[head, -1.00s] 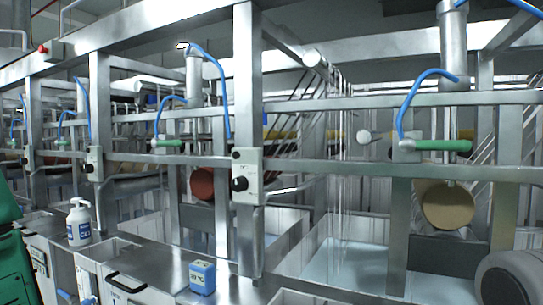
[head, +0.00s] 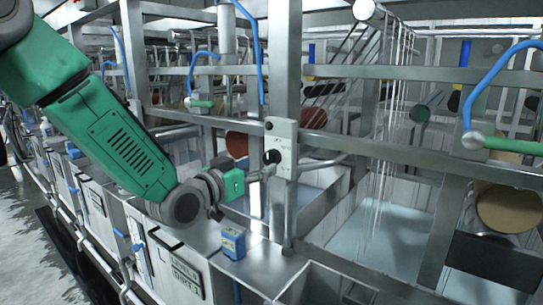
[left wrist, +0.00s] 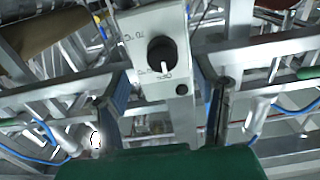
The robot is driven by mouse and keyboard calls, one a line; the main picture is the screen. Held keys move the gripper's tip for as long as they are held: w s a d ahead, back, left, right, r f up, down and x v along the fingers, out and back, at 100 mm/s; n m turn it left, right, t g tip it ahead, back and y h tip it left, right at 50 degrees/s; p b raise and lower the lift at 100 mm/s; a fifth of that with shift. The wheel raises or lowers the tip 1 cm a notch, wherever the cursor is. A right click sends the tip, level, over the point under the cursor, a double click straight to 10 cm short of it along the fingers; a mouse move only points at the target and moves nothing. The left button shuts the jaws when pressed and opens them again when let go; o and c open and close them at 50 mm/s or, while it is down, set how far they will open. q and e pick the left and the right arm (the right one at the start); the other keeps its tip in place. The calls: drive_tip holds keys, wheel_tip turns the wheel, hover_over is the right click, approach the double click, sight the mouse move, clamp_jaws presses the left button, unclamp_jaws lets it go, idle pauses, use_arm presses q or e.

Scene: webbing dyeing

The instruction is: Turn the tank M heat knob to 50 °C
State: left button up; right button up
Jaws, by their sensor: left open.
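The heat knob (head: 272,157) is a black dial on a pale control box (head: 286,148) fixed to a steel upright. In the left wrist view the black knob (left wrist: 161,54) has a white pointer mark, and printed scale marks surround it on the plate (left wrist: 140,22); the numbers are too small to read surely. My left gripper (head: 264,173) is at the control box, close to the knob. In the left wrist view its two fingers (left wrist: 166,82) are apart, one on each side of the box, with nothing gripped. My right gripper is out of view.
Steel rails and uprights surround the box. An open tank with pale liquid (head: 395,235) lies to the right, below a tan roller (head: 508,208).

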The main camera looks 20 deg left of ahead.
sight(268, 160)
use_arm(q)
drive_tip(key=p+x, duration=0.1)
drive_tip(key=x, duration=0.3)
drive_tip(key=shift+a+r, duration=0.1)
drive_tip(key=shift+w, duration=0.55)
drive_tip(key=c, duration=1.2)
